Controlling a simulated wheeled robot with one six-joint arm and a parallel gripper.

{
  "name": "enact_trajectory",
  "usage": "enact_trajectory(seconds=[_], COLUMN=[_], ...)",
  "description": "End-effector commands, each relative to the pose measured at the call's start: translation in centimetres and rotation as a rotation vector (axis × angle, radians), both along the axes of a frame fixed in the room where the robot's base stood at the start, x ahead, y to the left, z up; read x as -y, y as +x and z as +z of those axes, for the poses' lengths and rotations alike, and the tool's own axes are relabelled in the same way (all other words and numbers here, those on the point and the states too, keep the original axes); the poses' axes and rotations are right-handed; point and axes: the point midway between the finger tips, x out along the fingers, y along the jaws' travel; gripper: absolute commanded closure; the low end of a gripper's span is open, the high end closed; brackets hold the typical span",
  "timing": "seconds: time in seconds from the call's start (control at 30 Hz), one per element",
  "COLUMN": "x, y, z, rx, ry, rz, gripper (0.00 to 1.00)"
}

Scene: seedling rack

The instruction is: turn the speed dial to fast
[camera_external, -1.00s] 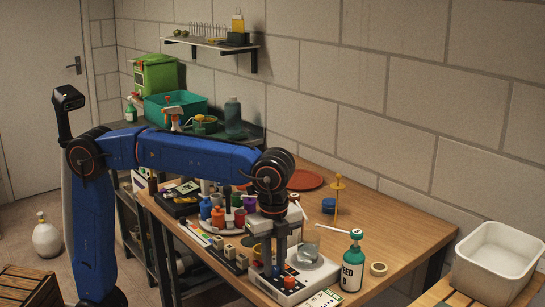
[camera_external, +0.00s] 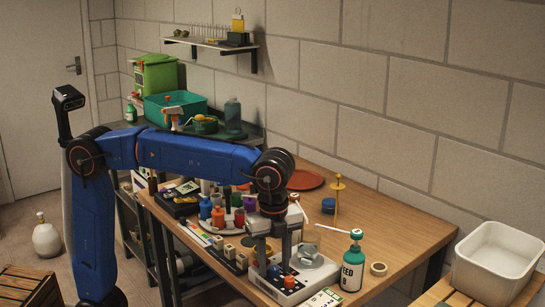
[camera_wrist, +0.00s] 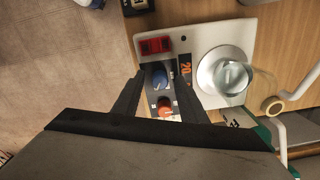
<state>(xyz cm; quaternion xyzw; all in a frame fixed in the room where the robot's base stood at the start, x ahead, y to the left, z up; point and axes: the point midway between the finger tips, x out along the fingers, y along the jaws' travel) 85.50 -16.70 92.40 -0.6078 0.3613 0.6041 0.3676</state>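The white stirrer unit (camera_external: 312,287) sits at the front of the wooden bench. It carries a blue dial (camera_wrist: 160,77) and an orange-red dial (camera_wrist: 165,107) on a dark panel; their markings are too small to read. In the external view the blue dial (camera_external: 275,271) is left of the orange dial (camera_external: 289,282). My gripper (camera_wrist: 160,74) points down over the panel, its fingers apart. The blue dial shows between the fingertips, with no clear contact. In the external view my gripper (camera_external: 274,265) is just above the unit.
A clear beaker (camera_wrist: 233,77) is on the unit's round plate, close beside my gripper. A red switch (camera_wrist: 155,45) is on the unit. Several coloured bottles (camera_external: 217,216) crowd the left.

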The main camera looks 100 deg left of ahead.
Motion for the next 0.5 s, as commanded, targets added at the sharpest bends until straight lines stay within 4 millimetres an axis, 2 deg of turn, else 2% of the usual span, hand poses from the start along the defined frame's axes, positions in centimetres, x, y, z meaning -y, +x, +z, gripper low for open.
enact_trajectory(seconds=[0.27, 0.37, 0.5], x=[0.0, 0.0, 0.0], y=[0.0, 0.0, 0.0], z=[0.3, 1.2, 3.5], rx=[0.001, 0.001, 0.003], ry=[0.000, 0.000, -0.001], rz=[0.000, 0.000, 0.000], gripper=[0.61, 0.61, 0.61])
